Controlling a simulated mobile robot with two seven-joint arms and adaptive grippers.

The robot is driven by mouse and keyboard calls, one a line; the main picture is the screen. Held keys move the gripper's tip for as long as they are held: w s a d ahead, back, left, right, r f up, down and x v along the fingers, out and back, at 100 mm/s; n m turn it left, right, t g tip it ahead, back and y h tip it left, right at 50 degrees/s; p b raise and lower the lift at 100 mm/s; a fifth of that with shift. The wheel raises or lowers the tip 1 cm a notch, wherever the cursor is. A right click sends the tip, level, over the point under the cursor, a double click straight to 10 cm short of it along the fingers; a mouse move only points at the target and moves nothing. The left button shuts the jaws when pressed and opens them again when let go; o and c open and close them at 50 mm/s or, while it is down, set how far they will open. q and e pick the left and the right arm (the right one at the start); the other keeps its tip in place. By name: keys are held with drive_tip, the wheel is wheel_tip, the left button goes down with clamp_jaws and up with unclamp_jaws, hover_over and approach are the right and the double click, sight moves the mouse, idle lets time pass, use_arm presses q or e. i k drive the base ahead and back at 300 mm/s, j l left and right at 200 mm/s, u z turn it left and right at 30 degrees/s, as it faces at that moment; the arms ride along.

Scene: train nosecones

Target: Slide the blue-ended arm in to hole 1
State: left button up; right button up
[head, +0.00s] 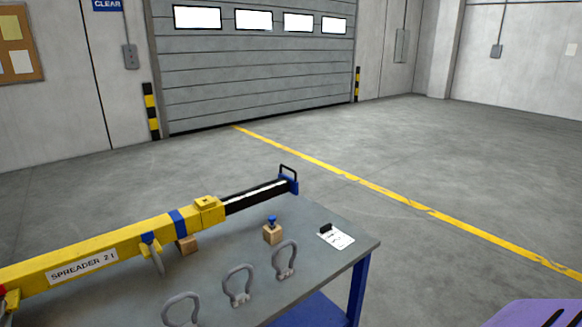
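The blue-ended arm (256,196) is a black bar with a pale strip along it. A good length of black bar shows outside the yellow collar (208,211). Hole numbers are too small to read. A blue-topped pin (272,221) stands on a wooden block (272,235) in front of the arm. Neither gripper is in view.
The grey table (310,262) also bears several grey shackles (285,260) along its front and a white card with a black clip (336,236). A purple shape (535,313) fills the lower right corner; I cannot tell what it is. The floor beyond the table is clear.

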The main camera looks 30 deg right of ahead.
sight(239, 201)
drive_tip(key=l+u, duration=0.3)
drive_tip(key=l, duration=1.85)
drive_tip(key=l+u, duration=0.15)
drive_tip(key=l, duration=0.9)
